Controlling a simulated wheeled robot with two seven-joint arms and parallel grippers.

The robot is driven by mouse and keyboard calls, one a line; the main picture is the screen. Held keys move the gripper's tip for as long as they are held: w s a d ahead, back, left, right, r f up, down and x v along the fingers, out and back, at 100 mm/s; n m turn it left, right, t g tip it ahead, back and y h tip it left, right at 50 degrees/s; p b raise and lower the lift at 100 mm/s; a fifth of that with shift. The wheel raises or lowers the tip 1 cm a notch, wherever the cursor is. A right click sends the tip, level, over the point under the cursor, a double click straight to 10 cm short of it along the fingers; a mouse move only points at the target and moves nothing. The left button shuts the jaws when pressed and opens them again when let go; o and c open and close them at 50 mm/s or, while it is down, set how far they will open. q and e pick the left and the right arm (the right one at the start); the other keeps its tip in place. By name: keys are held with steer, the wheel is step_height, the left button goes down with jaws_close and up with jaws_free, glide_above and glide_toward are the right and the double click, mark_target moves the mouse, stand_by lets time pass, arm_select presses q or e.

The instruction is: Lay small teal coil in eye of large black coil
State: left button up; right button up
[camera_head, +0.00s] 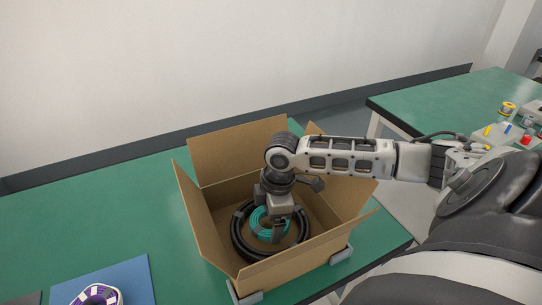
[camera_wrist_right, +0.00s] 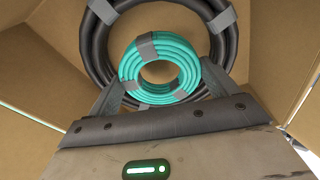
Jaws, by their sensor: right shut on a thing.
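The large black coil (camera_head: 236,237) lies flat in the open cardboard box. The small teal coil (camera_head: 257,223) shows inside the black coil's ring in the head view. My right gripper (camera_head: 276,235) reaches down into the box and is shut on the near part of the teal coil. In the right wrist view the teal coil (camera_wrist_right: 187,58), with grey bands, is between the fingertips, and the black coil (camera_wrist_right: 97,48) shows around and behind it. I cannot tell whether the teal coil touches the box floor. My left gripper is not in view.
The cardboard box (camera_head: 205,220) has its flaps spread open and stands on the green table (camera_head: 110,205), with grey blocks (camera_head: 341,255) at its near corners. A purple and white coil (camera_head: 97,294) lies on a blue mat (camera_head: 138,275) at the left. A second green table is at the right.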

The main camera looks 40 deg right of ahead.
steer(key=shift+f, duration=1.4)
steer(key=shift+f, duration=0.1)
steer(key=o, duration=0.8)
steer(key=shift+o, duration=0.2)
step_height(320, 180, up, 12)
steer(key=d, duration=0.1)
steer(key=shift+s, duration=0.35)
steer(key=shift+d, duration=0.1)
